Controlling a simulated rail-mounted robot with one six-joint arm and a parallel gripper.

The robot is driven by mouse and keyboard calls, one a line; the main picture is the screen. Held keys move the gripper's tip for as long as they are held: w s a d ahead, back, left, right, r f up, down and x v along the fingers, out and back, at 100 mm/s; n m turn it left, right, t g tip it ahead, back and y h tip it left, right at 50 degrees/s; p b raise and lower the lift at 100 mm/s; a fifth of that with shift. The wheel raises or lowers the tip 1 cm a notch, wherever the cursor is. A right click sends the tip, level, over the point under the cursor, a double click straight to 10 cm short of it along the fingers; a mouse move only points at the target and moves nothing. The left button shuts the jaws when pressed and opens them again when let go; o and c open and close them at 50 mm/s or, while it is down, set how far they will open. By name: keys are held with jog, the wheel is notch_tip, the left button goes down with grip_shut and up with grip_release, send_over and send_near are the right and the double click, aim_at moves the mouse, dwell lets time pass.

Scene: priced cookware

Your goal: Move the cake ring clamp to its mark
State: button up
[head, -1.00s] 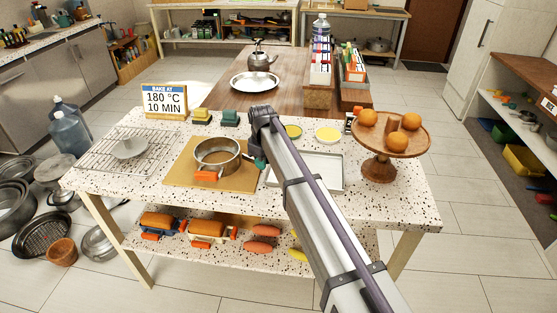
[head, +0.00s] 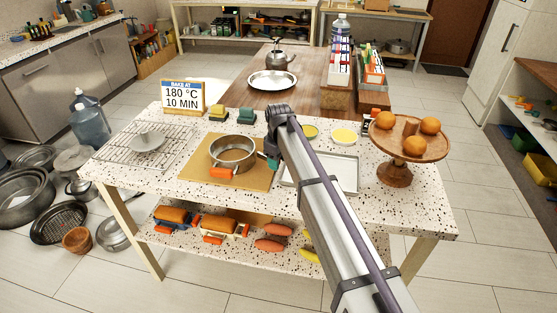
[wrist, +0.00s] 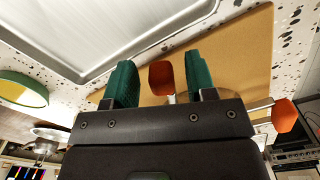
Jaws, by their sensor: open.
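A round grey metal cake ring (head: 246,151) stands on a tan board (head: 198,172) on the speckled table. An orange clamp piece (head: 222,173) shows at its front. My gripper (head: 272,161) is just right of the ring, with its green fingers low over the board's right edge; the arm hides part of it. In the wrist view my gripper (wrist: 160,80) is open, its two green fingers apart with an orange clamp handle (wrist: 161,77) between them. I cannot tell whether they touch it. A second orange piece (wrist: 285,115) shows at the right there. No clear mark is visible.
A pale tray (head: 342,172) lies right of the board, partly behind my arm. A wooden cake stand with oranges (head: 396,172) stands at the right. A wire rack (head: 112,153) with a bowl is at the left.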

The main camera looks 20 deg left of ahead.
notch_tip(320, 180, up, 11)
jog(key=p, duration=1)
jog(key=shift+p, duration=0.4)
jog(key=shift+f, duration=0.1)
